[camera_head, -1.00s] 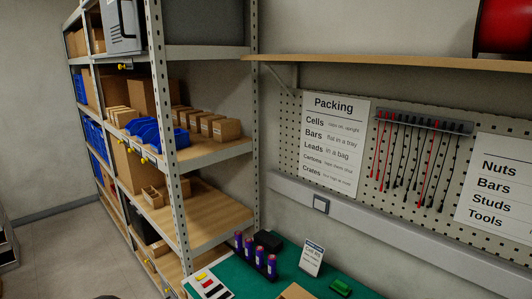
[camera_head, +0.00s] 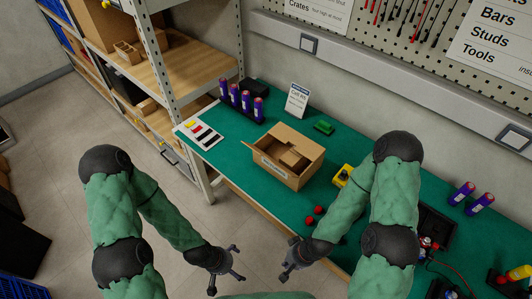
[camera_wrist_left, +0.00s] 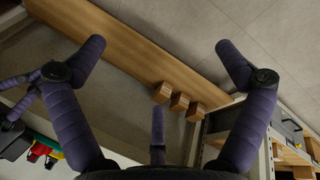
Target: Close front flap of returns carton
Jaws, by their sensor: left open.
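The returns carton (camera_head: 275,172) is a brown cardboard box with a pale label on its front, standing on the green table top. Its top is open and a smaller brown box (camera_head: 294,160) shows inside. The position of its front flap is hard to make out at this size. My left gripper (camera_head: 237,262) is open and empty, in front of the table and below the carton in the picture. Its spread fingers also fill the left wrist view (camera_wrist_left: 158,62). My right gripper (camera_head: 287,258) has spread fingers with nothing between them, near the table's front edge. Neither gripper touches the carton.
Purple cells (camera_head: 240,100) stand behind the carton to the left, beside a colour-marked card (camera_head: 203,134). Shelving (camera_head: 185,70) stands left.

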